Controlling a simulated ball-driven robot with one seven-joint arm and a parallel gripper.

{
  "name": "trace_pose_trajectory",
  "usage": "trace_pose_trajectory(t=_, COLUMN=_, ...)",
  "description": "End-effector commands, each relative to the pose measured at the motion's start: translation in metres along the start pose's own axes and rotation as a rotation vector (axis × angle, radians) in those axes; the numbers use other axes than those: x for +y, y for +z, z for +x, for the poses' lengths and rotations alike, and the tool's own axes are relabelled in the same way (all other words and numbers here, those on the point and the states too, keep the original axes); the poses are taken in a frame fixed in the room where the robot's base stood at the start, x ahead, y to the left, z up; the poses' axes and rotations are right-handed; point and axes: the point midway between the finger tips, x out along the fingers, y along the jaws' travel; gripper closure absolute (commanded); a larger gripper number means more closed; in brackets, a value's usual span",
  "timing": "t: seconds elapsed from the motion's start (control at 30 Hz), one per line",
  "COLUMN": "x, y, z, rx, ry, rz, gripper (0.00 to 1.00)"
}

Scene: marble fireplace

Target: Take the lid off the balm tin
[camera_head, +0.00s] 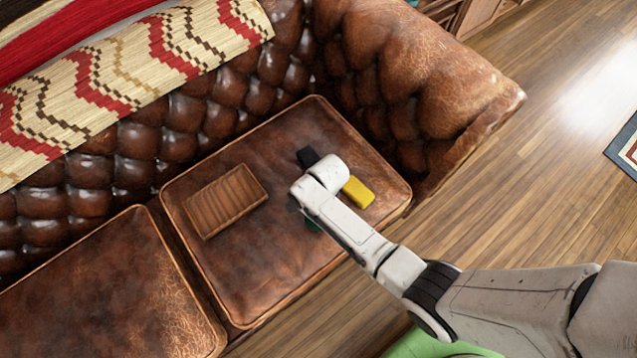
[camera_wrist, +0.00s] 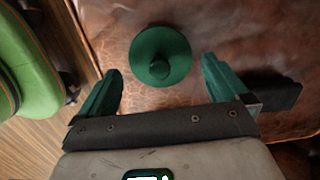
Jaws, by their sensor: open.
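The balm tin (camera_wrist: 160,56) shows in the wrist view as a dark green round thing with a small knob on top, resting on the brown leather seat. I see it from above, so its side and the seam under its lid are hidden. My gripper (camera_wrist: 159,68) is open, with one green finger to the left and one to the right of the tin. Both fingers look apart from it, and nothing is held. In the head view my arm covers most of this spot; a small dark green patch (camera_head: 313,226) shows beside it, and I cannot tell whether it is tin or finger.
A ribbed wooden tray (camera_head: 225,200) lies on the leather seat cushion (camera_head: 270,275), left of my arm. A yellow block (camera_head: 358,192) and a black block (camera_head: 308,157) lie close to my wrist. The tufted sofa back and armrest (camera_head: 430,85) rise behind and right.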

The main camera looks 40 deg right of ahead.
Motion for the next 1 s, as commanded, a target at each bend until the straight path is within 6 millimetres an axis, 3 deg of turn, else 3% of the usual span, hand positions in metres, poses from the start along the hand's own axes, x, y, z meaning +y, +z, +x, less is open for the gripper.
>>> trace_pose_trajectory(t=0.17, x=0.0, y=0.0, z=0.024, rx=0.0, ry=0.001, rz=-0.001, gripper=0.0)
trace_pose_trajectory(t=0.47, x=0.0, y=0.0, z=0.027, rx=0.0, ry=0.0, rz=0.0, gripper=0.0)
trace_pose_trajectory(t=0.83, x=0.0, y=0.0, z=0.027, rx=0.0, ry=0.0, rz=0.0, gripper=0.34)
trace_pose_trajectory(t=1.0, x=0.0, y=0.0, z=0.027, rx=0.0, ry=0.0, rz=0.0, gripper=0.37)
